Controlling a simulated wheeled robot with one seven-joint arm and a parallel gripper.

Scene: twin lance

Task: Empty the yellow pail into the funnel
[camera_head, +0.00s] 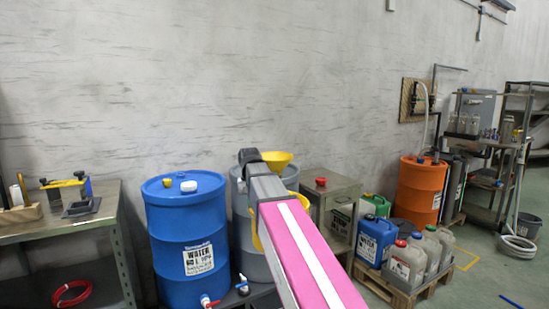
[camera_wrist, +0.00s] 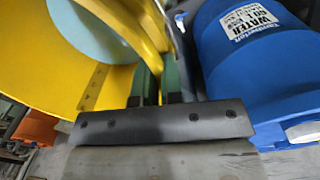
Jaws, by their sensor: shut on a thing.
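The yellow pail (camera_wrist: 105,88) fills the upper left of the wrist view, with a pale blue surface (camera_wrist: 100,30) inside it. My gripper (camera_wrist: 157,80) is shut on a yellow part of the pail; its green pads show either side of that part. In the head view my arm hides the gripper and most of the pail; yellow edges (camera_head: 257,232) show beside the arm. The yellow funnel (camera_head: 279,158) shows just behind the arm's end, above a grey drum (camera_head: 240,225). Its spout is hidden.
A blue water barrel (camera_head: 185,235) stands left of the grey drum, close to the pail in the wrist view (camera_wrist: 255,60). A metal table (camera_head: 60,228) is at left. A metal stand (camera_head: 335,187) and a pallet of jerrycans (camera_head: 405,292) are at right.

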